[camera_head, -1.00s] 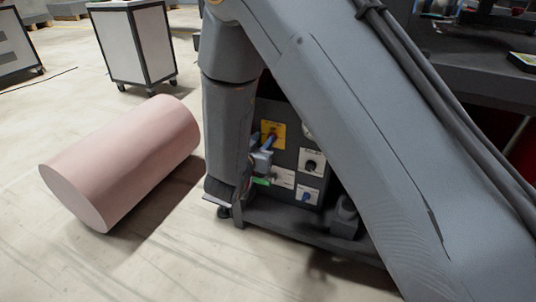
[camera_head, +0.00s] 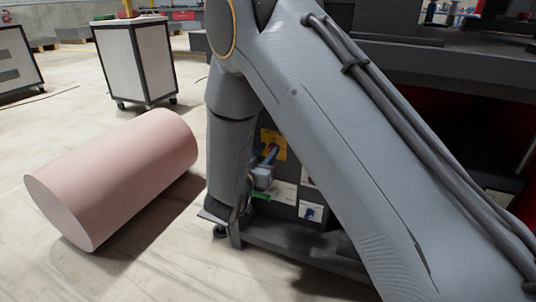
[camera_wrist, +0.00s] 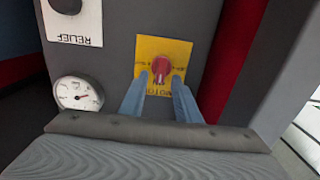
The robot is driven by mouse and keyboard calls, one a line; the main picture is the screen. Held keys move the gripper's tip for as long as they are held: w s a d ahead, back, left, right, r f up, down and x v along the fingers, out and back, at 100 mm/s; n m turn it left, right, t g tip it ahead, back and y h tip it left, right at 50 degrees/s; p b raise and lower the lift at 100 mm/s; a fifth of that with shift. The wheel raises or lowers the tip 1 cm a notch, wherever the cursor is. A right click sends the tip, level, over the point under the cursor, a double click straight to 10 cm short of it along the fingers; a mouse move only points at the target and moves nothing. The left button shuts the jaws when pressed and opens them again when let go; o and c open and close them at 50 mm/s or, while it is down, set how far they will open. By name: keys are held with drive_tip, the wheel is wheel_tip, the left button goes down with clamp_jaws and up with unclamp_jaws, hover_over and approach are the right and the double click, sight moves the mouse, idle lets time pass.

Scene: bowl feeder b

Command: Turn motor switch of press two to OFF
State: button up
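The motor switch (camera_wrist: 162,65) is a red rotary knob on a yellow plate (camera_wrist: 178,46) in the wrist view. Its grip stands about upright in that picture, with a pale mark at its lower end. Lettering on the plate appears upside down and is partly hidden by my fingers. My gripper (camera_wrist: 159,80) is open, its two blue fingers on either side of the knob's lower part, with gaps visible; I cannot tell whether they touch the plate. In the head view my gripper (camera_head: 267,156) is at the yellow plate (camera_head: 275,143), and the knob is hidden there.
A round gauge (camera_wrist: 77,93) and a white RELIEF plate (camera_wrist: 72,22) with a dark knob sit left of the switch. The head view shows a pink cylinder (camera_head: 118,175) on the floor and a white cabinet (camera_head: 137,60) behind. Open floor lies at left.

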drive_tip(key=shift+w+d, duration=0.1)
drive_tip(key=shift+w, duration=0.1)
clamp_jaws()
